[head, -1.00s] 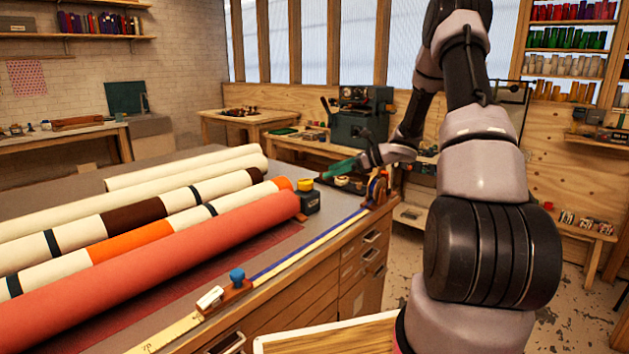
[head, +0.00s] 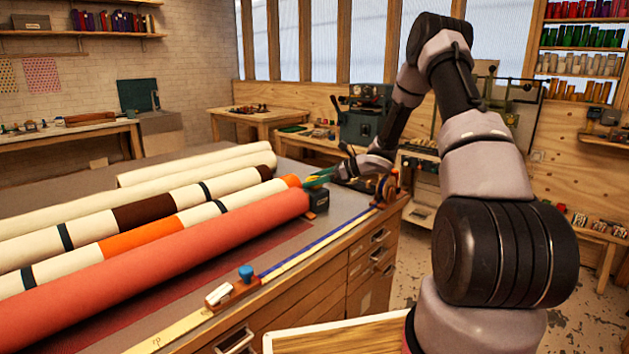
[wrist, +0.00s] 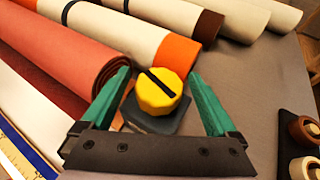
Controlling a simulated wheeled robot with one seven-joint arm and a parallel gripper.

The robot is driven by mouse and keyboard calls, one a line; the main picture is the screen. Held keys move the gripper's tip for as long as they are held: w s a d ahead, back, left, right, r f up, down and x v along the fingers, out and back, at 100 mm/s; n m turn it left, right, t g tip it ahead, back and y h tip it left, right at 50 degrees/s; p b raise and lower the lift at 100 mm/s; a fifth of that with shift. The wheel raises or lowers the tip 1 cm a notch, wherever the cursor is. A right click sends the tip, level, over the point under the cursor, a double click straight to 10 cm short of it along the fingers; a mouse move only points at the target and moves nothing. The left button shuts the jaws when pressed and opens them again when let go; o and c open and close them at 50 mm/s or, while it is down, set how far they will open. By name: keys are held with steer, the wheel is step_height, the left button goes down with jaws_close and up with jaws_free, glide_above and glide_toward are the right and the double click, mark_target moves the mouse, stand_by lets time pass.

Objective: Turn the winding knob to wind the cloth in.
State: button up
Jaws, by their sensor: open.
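The yellow winding knob (wrist: 155,97) has a dark bar across its top and sits on a dark box (wrist: 150,122) at the near end of the red roll (wrist: 85,50). In the head view the box (head: 319,199) shows, while the knob is mostly hidden behind my gripper (head: 318,178). My gripper (wrist: 158,74) is open, with one green finger on each side of the knob. Gaps show between both fingers and the knob. Flat dark red cloth (head: 235,268) lies on the table beside the red roll (head: 150,262).
Several cream rolls with orange, brown and dark bands (head: 200,165) lie behind the red one. A yellow and blue rule (head: 310,250) with a blue-knobbed slider (head: 235,288) runs along the table's front edge. Small spools (wrist: 305,130) stand at the right in the wrist view.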

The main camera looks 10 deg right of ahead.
steer(key=c, duration=1.4)
steer(key=shift+o, duration=0.2)
steer(key=m+t+h, duration=0.3)
steer(key=m+t, duration=0.1)
steer(key=shift+s+a+m, duration=0.1)
steer(key=shift+m, duration=0.2)
steer(key=m+t+h, duration=0.1)
steer(key=m+h, duration=0.1)
steer(key=m+t+h, duration=0.1)
steer(key=m+h, duration=0.1)
steer(key=shift+a+t+h, duration=0.15)
steer(key=shift+t+h, duration=0.15)
steer(key=shift+h, duration=0.1)
steer(key=m+h, duration=0.6)
steer(key=shift+t+h, duration=0.4)
steer(key=shift+r+m+g+h, duration=0.1)
steer(key=shift+m+g+h, duration=0.5)
steer(key=shift+m+h, duration=1.15)
steer(key=shift+d+m+h, duration=0.2)
steer(key=shift+m+h, duration=0.05)
steer(key=shift+h, duration=0.1)
